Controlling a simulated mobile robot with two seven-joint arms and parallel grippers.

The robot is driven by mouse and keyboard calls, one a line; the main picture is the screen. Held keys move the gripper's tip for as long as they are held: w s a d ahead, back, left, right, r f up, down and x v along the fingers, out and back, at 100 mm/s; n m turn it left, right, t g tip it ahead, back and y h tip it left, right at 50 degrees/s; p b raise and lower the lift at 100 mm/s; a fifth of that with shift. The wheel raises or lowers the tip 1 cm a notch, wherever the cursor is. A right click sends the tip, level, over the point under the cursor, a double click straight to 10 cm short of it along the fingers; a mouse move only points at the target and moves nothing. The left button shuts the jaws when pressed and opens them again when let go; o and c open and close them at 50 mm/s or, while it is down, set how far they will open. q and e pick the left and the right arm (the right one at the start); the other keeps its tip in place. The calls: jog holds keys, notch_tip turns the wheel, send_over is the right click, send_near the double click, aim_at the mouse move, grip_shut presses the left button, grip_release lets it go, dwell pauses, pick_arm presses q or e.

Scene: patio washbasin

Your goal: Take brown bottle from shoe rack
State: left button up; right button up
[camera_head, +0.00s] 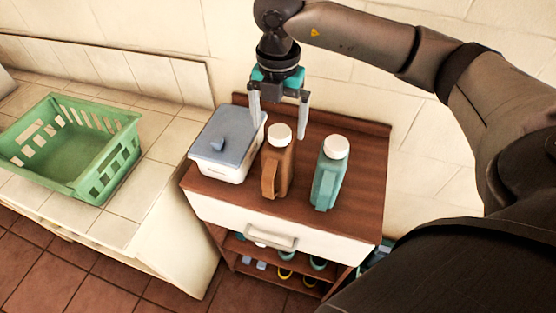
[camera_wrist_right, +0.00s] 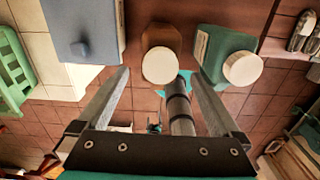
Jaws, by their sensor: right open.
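The brown bottle (camera_head: 277,168) with a white cap stands upright on top of the wooden shoe rack (camera_head: 358,200), between a lidded box and a teal bottle. My right gripper (camera_head: 279,122) is open and empty, pointing down above and behind the brown bottle. In the right wrist view the brown bottle (camera_wrist_right: 161,38) and its white cap show ahead, between the lines of the two open fingers (camera_wrist_right: 155,95). I see no contact between the fingers and the bottle. My left gripper is not in view.
The teal bottle (camera_head: 328,180) stands close on the right, and the white box with a grey-blue lid (camera_head: 228,140) close on the left. A green basket (camera_head: 75,150) sits on the tiled counter (camera_head: 150,185). Shoes (camera_head: 285,272) lie on the rack's lower shelves.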

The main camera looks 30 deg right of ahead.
aim_at(278, 151)
notch_tip(278, 151, down, 10)
jog(key=shift+w+d+r+p, duration=0.1)
jog(key=shift+r+p, duration=0.05)
jog(key=shift+p, duration=0.35)
grip_shut()
dwell(0.7)
jog(key=shift+w+r, duration=0.1)
jog(key=shift+r, duration=0.05)
